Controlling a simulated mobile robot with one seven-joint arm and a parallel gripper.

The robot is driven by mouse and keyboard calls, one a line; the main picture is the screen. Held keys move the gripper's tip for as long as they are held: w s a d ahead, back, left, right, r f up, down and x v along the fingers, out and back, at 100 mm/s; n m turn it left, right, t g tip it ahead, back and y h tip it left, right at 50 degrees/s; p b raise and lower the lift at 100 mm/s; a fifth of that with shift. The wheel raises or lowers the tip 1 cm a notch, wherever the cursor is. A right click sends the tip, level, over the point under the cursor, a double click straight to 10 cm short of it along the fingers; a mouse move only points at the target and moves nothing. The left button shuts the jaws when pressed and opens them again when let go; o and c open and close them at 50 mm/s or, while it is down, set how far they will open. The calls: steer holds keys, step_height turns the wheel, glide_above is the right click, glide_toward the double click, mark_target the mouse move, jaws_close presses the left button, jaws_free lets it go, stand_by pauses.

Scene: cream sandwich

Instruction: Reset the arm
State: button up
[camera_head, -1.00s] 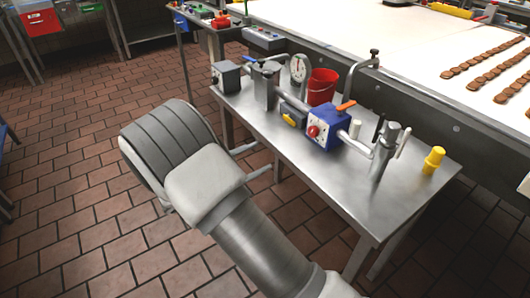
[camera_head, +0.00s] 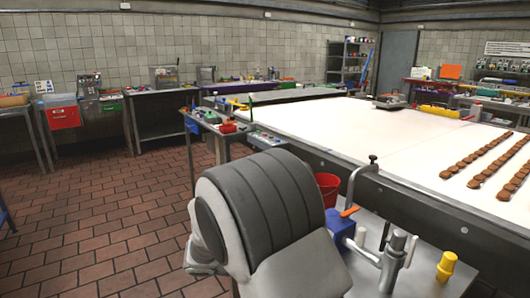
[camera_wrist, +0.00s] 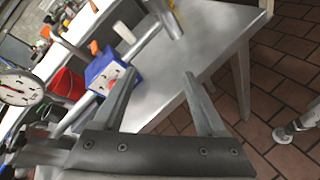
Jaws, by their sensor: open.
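My gripper (camera_wrist: 158,90) shows in the wrist view with its two fingers spread apart and nothing between them. Beyond the fingers lies the steel table (camera_wrist: 205,50) with a blue machine box (camera_wrist: 100,72) on it. In the head view my arm fills the lower middle and hides much of that table. The gripper's fingers cannot be made out there.
A red bucket (camera_head: 328,186), a blue box (camera_head: 340,226) and a yellow-topped piece (camera_head: 446,266) stand on the steel table. A white conveyor (camera_head: 390,135) carries rows of brown biscuits (camera_head: 485,165). Brick floor (camera_head: 100,220) is clear at the left.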

steer(key=s+d+r+m+y, duration=0.2)
steer(key=s+r+m+y, duration=0.2)
steer(key=s, duration=0.3)
steer(key=s+d+r+m+t+y, duration=0.1)
steer(key=s+d+r+m+y, duration=0.15)
steer(key=s+m+y, duration=0.35)
steer(key=s+d+r+m+y, duration=0.2)
steer(key=s+r+m+y, duration=0.15)
steer(key=s, duration=0.45)
step_height(320, 180, up, 16)
steer(key=p, duration=1.5)
steer(key=shift+s+t, duration=0.3)
steer(key=shift+t, duration=0.1)
steer(key=shift+a+f, duration=0.1)
